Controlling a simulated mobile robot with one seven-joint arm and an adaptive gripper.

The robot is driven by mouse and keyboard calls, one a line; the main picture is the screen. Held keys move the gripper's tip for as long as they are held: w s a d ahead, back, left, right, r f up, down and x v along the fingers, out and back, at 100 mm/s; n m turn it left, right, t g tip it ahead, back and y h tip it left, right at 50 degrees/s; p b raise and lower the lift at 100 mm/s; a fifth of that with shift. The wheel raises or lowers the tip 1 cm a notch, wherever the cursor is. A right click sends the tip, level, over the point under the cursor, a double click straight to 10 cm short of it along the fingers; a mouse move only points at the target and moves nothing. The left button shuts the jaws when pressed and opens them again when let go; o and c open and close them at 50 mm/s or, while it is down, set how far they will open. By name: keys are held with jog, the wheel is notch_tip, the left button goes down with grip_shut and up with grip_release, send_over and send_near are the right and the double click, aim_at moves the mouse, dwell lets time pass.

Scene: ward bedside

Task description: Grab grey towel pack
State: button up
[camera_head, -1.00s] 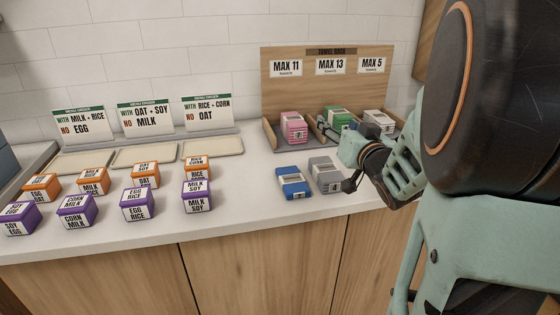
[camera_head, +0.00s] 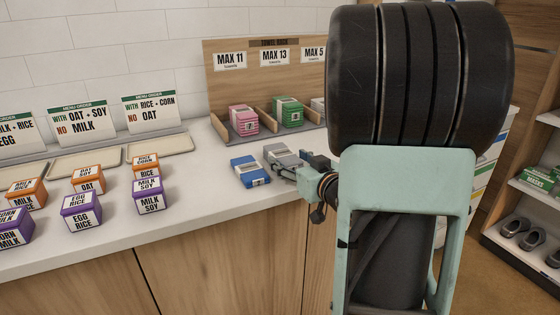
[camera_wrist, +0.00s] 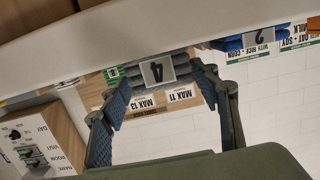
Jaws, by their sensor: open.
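The grey towel pack (camera_head: 283,156) lies on the white counter, right of the blue pack (camera_head: 250,171). My gripper (camera_head: 297,170) is low at the grey pack's front right side. In the wrist view, turned upside down, the grey pack (camera_wrist: 158,71) shows a label with a 4. It lies ahead, between the two blue-padded fingers of my open gripper (camera_wrist: 160,92). Contact cannot be told. The wooden towel rack (camera_head: 225,65) stands behind, with MAX 11, MAX 13 and MAX 5 signs. My arm hides its right end.
Orange and purple boxes (camera_head: 150,195) and shallow trays (camera_head: 157,147) fill the left of the counter. A shelf with shoes (camera_head: 535,205) stands at right.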

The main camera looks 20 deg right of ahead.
aim_at(282, 158)
jog(key=w, duration=0.1)
jog(key=w+f, duration=0.1)
jog(key=w, duration=0.1)
jog(key=shift+w+a+f+b, duration=0.25)
jog(key=shift+w+f+b, duration=0.1)
jog(key=shift+w+b, duration=0.05)
jog(key=shift+w, duration=0.35)
jog(key=shift+r, duration=0.1)
jog(key=c, duration=1)
